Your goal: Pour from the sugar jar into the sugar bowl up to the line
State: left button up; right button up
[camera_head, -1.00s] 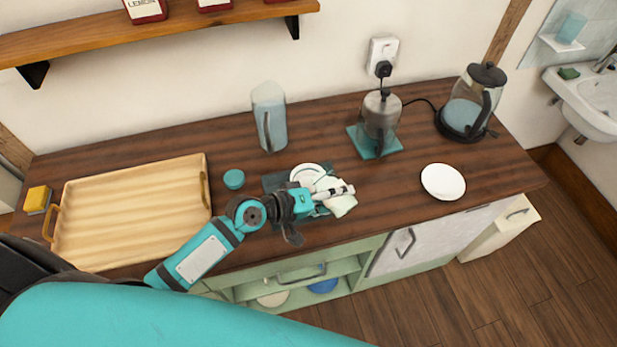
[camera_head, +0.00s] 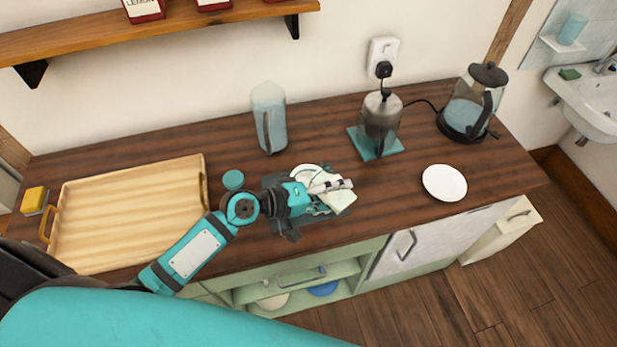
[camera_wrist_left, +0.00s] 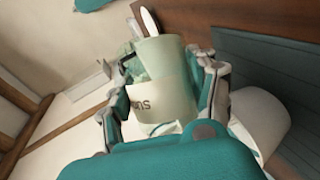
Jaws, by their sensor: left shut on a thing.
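My left gripper (camera_head: 325,190) is over the dark mat (camera_head: 317,219) near the counter's middle. It is shut on the sugar jar (camera_head: 340,202), a pale green jar with a white label. In the left wrist view the jar (camera_wrist_left: 168,75) sits between both fingers, and part of its lettering shows. The jar looks tilted; its exact angle is unclear. A white round vessel, apparently the sugar bowl (camera_head: 303,175), stands right beside the gripper and is partly hidden by it. A white rounded surface (camera_wrist_left: 262,120) shows beside the jar in the wrist view. The bowl's inside, line and fill level cannot be made out. My right gripper is out of view.
A wooden tray (camera_head: 130,215) fills the counter's left side, with a teal round lid (camera_head: 233,180) beside it. A clear pitcher (camera_head: 269,118), a French press (camera_head: 380,120) and a kettle (camera_head: 470,105) stand behind. A white dish (camera_head: 444,183) is at the right, with bare counter around it.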

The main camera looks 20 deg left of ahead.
pick_arm(q)
jog(key=shift+w+a+r+n+h+b, duration=0.2)
jog(key=shift+a+r+n+h+b, duration=0.05)
jog(key=shift+r+n+h+b, duration=0.05)
dwell(0.6)
jog(key=shift+w+a+r+n+h+b, duration=0.15)
jog(key=shift+r+n+h+b, duration=0.25)
jog(key=shift+r+n, duration=0.2)
dwell(1.1)
jog(key=shift+f+b, duration=0.2)
jog(key=shift+b, duration=0.25)
